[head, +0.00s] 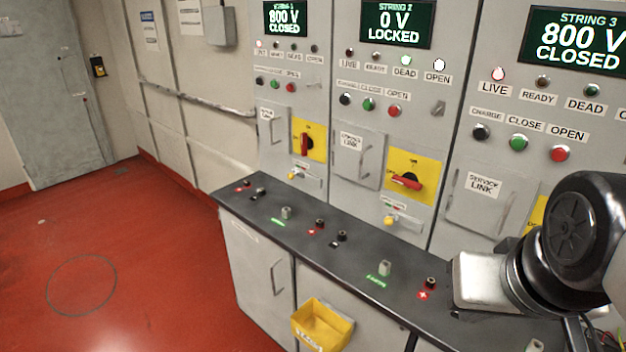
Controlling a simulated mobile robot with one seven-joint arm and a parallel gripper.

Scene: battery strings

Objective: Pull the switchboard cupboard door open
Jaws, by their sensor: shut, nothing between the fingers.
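A grey cupboard door (255,268) is set under the left end of the dark bench top. It has a vertical bar handle (277,278) near its right edge and looks shut. A small label near its top is too small to read. My gripper (484,283) is at the right, over the right part of the bench, a silvery block at the end of my dark arm. It is shut and empty, well to the right of the door and apart from its handle. Its fingertips cannot be made out clearly.
The bench top (330,262) carries several small terminals and knobs. A yellow bin (321,325) hangs on the bench front, right of the cupboard door. Switch panels with smaller service link doors (358,157) rise behind. The red floor (140,255) at the left is clear.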

